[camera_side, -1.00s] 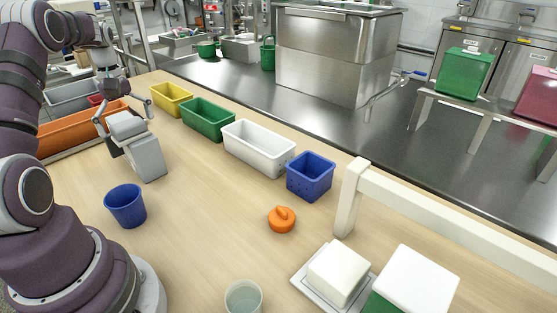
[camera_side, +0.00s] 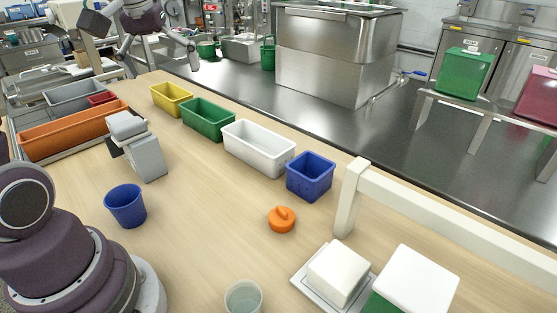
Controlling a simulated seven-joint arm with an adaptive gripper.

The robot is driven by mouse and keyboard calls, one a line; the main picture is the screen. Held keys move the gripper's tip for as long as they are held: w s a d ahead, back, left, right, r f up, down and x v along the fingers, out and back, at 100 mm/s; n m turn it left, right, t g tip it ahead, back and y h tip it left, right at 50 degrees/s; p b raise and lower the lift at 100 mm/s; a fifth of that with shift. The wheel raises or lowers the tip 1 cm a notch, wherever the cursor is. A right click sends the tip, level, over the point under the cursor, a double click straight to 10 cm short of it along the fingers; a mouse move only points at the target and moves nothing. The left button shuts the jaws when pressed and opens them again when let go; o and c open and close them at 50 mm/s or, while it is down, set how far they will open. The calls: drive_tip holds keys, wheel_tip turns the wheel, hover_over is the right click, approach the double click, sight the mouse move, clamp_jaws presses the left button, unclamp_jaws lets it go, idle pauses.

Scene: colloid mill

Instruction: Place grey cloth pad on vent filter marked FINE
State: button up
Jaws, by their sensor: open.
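A grey box-shaped unit (camera_side: 148,157) stands on the wooden table at the left, with a lighter grey block-like piece (camera_side: 125,124) on top and a dark part at its left side. I cannot tell whether either is the grey cloth pad or a vent filter. No FINE marking is readable. My gripper (camera_side: 158,58) is high at the top left, above and beyond the grey unit. Its fingers are spread wide, and nothing shows between them.
A blue cup (camera_side: 125,206), orange lidded thing (camera_side: 282,219) and clear cup (camera_side: 243,297) stand on the table. Yellow (camera_side: 171,99), green (camera_side: 208,120), white (camera_side: 259,148) and blue (camera_side: 310,177) bins line its far edge. A cream rail (camera_side: 440,212) stands right. The table's middle is clear.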

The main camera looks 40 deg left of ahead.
drive_tip(key=s+d+f+m+t, duration=0.1)
drive_tip(key=s+d+f+m, duration=0.1)
drive_tip(key=d, duration=0.4)
drive_tip(key=s+d+f+m+t+h, duration=0.1)
drive_tip(key=s+d+f+m+t, duration=0.1)
drive_tip(key=s+d+m, duration=0.3)
drive_tip(key=shift+d+m, duration=1.1)
drive_tip(key=shift+m, duration=0.1)
